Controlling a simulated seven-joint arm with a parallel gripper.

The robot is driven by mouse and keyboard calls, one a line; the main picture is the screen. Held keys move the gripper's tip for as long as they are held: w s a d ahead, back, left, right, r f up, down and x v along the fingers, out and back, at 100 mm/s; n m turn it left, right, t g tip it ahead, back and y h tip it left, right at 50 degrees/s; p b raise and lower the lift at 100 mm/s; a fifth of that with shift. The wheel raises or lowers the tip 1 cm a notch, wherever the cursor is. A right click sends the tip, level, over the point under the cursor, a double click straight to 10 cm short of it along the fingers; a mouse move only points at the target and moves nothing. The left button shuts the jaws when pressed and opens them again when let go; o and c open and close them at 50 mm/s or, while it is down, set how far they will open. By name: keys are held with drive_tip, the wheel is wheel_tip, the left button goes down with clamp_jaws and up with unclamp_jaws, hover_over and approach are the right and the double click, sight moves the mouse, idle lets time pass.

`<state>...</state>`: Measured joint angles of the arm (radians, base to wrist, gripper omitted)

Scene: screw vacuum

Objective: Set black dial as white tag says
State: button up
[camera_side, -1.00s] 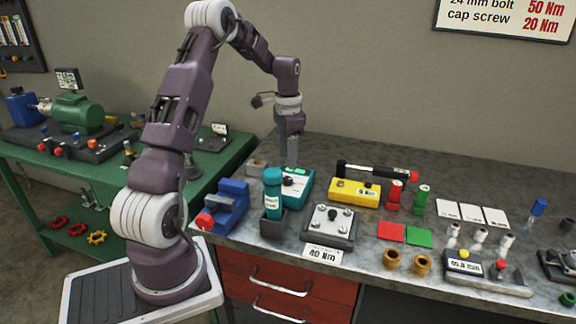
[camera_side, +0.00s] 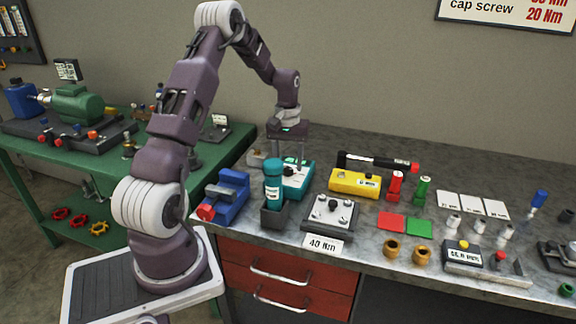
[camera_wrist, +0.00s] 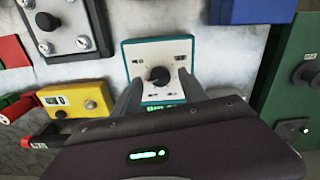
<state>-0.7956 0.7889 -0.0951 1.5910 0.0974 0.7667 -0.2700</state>
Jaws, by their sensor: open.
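The black dial (camera_wrist: 158,76) sits on the white face of a teal box (camera_wrist: 131,46) in the wrist view. Small marks around the dial are too small to read. The teal box (camera_side: 300,188) also shows in the side view, behind the teal bottle. My gripper (camera_wrist: 160,80) is open, with one finger to each side of the dial in the wrist view. In the side view my gripper (camera_side: 288,158) points down over the box; whether the fingers touch the dial cannot be told. A white tag (camera_side: 322,244) reading 40 Nm stands at the bench's front edge.
A teal bottle (camera_side: 273,183) in a dark holder and a blue vise (camera_side: 231,192) stand close by. A metal plate with bolts (camera_side: 329,212), a yellow meter (camera_side: 354,182) and a black torque wrench (camera_side: 365,160) lie to the right. A wall sign (camera_side: 510,12) is partly cut off.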

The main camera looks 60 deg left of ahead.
drive_tip(key=shift+f, duration=0.8)
clamp_jaws()
drive_tip(key=shift+m, duration=0.8)
unclamp_jaws()
drive_tip(key=shift+r, duration=0.15)
